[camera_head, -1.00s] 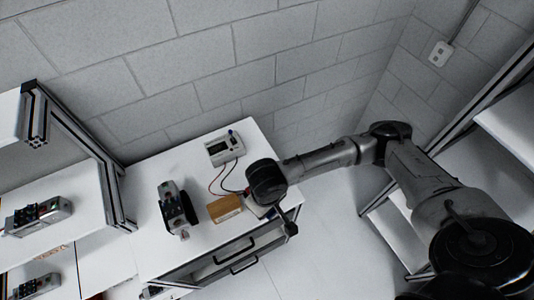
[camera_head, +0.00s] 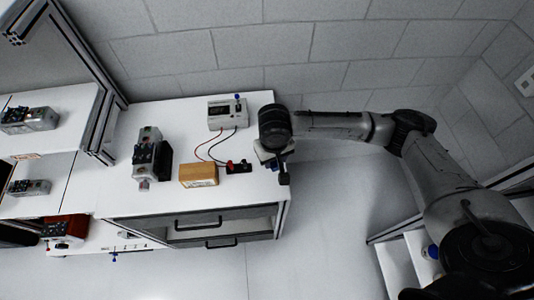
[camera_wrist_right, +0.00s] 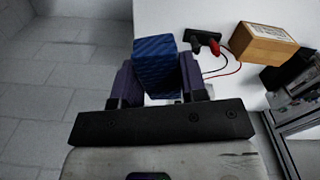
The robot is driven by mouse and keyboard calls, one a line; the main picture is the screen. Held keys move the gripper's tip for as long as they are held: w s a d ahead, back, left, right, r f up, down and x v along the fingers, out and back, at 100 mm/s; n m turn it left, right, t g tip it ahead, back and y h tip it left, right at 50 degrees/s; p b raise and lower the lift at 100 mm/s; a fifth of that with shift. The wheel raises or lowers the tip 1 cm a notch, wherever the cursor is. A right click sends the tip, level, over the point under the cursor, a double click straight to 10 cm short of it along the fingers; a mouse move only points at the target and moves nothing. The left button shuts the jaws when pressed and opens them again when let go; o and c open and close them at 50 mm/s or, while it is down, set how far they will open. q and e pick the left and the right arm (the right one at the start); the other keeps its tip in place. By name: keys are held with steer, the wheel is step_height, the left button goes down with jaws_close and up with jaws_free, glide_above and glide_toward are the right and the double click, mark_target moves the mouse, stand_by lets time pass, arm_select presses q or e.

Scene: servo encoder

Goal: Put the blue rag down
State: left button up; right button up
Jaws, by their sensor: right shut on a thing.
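The blue rag (camera_wrist_right: 157,62) is a folded, patterned blue block between the two purple-grey fingers of my right gripper (camera_wrist_right: 158,85) in the right wrist view. The fingers are shut on it from both sides. In the head view my right gripper (camera_head: 275,160) is over the right end of the white worktable (camera_head: 225,120), near its edge. There the wrist mostly hides the rag. I cannot tell whether the rag touches the table. My left gripper is in neither view.
A tan box (camera_head: 198,174) and a black-and-red connector (camera_head: 239,167) lie left of the right gripper. A meter (camera_head: 229,113) stands behind, with red and black wires. A servo unit (camera_head: 147,160) stands further left. Drawers (camera_head: 210,228) are below the table front.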

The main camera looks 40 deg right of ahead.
steer(key=w+d+f+m+b, duration=0.1)
steer(key=w+d+f+b, duration=0.2)
steer(key=w+f+b, duration=0.1)
steer(key=w+d+f+m+b, duration=0.1)
steer(key=w+d+f+b, duration=0.3)
steer(key=w+f, duration=0.3)
steer(key=w+d+f+m+b, duration=0.1)
steer(key=w+d+f+b, duration=0.3)
steer(key=w+f+b, duration=0.1)
steer(key=shift+w+f+b, duration=0.3)
steer(key=shift+f+b, duration=0.45)
steer(key=shift+f, duration=0.2)
steer(key=shift+f+b, duration=0.4)
steer(key=shift+f, duration=1.6)
steer(key=shift+f, duration=0.15)
steer(key=o, duration=1)
